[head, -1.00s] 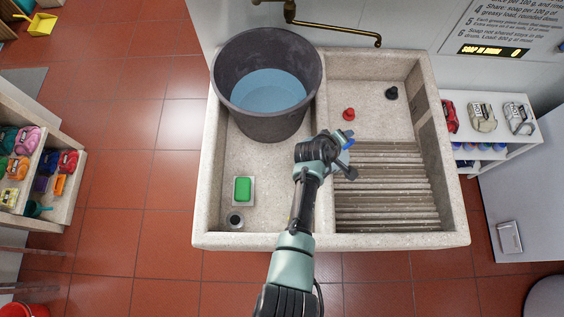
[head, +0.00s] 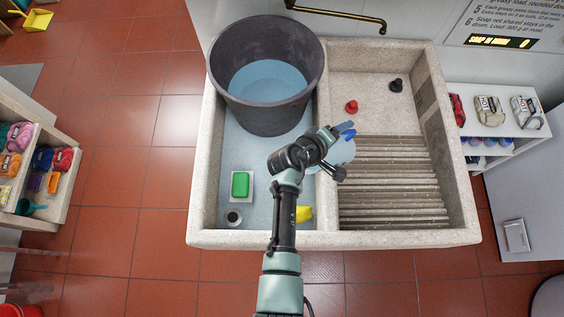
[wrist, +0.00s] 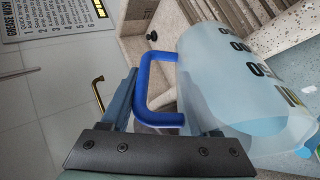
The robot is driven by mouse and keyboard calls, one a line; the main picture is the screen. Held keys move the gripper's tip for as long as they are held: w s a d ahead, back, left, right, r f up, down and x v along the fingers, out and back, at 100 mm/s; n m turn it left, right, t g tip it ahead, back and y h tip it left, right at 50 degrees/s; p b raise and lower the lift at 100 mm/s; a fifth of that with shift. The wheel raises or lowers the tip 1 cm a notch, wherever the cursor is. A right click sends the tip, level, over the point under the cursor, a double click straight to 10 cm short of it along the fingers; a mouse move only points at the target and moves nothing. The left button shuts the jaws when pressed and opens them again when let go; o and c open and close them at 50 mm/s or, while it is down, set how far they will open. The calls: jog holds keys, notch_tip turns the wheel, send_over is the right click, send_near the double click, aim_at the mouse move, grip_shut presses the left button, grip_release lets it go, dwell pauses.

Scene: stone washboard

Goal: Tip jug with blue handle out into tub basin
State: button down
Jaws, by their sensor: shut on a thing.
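The clear jug (wrist: 240,75) has dark markings and a blue handle (wrist: 143,85), seen in the wrist view. My gripper (head: 341,133) is shut on the handle. In the head view the pale jug (head: 342,153) shows partly behind my gripper, above the divider and the ribbed board's left edge. It looks tilted; how much is inside I cannot tell. The tub basin (head: 208,190) is the left compartment of the stone sink. Its floor looks covered by a thin bluish layer of water.
A big dark bucket (head: 262,112) with water stands at the basin's back. A green soap (head: 240,184), a drain (head: 233,217) and a yellow thing (head: 304,214) show in the basin's front. Red (head: 351,106) and black (head: 396,86) plugs lie right, behind the ribbed washboard (head: 395,185). A brass tap (head: 335,12) hangs behind.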

jog(key=shift+s+a+r+t+h+b, duration=0.2)
jog(key=shift+a+t+h+b, duration=0.45)
jog(key=shift+b, duration=1.05)
jog(key=shift+a+f+h+b, duration=0.1)
jog(key=shift+f+h+b, duration=0.15)
jog(key=shift+b, duration=0.4)
jog(key=shift+s+a+f+n+t+h+b, duration=0.3)
jog(key=shift+a+f+h+b, duration=0.25)
jog(key=shift+b, duration=1.3)
